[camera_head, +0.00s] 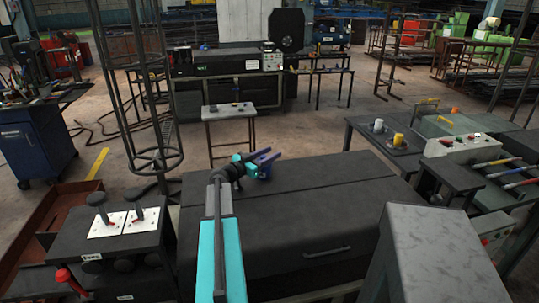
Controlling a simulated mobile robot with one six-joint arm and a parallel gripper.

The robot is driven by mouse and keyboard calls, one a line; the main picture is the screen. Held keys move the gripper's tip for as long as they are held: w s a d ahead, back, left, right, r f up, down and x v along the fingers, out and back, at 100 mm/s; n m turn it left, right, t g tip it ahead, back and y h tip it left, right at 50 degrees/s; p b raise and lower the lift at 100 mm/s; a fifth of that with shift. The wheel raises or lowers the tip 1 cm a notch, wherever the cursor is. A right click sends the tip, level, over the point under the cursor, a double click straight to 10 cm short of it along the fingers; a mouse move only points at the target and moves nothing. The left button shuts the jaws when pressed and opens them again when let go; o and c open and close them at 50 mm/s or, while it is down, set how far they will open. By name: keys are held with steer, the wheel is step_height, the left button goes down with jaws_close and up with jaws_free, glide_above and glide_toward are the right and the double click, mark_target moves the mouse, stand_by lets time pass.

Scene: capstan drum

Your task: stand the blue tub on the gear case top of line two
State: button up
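My gripper (267,158) is at the end of my turquoise and grey arm, above the far left part of a broad dark case (330,205). Its two dark blue fingers point to the right and look spread apart, with nothing clearly seen between them. The case has a flat top with a seam across it and a handle on the near face. I cannot tell from any marking whether it is the gear case of line two. I cannot make out a blue tub for certain.
A dark side table (361,129) at right holds a pale cup (378,126) and a yellow one (398,140). A lever box (122,221) and a tall wire cage (155,110) stand at left. A grey cabinet (430,255) rises at near right. A small table (228,112) stands beyond.

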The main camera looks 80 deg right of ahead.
steer(key=p, duration=0.3)
steer(key=shift+s+f, duration=0.1)
steer(key=shift+f, duration=0.05)
steer(key=shift+a+f, duration=0.15)
steer(key=shift+a, duration=0.1)
steer(key=b+v, duration=0.3)
steer(key=v, duration=0.8)
steer(key=shift+w+r, duration=0.4)
steer(key=shift+r, duration=0.05)
steer(key=shift+a, duration=0.1)
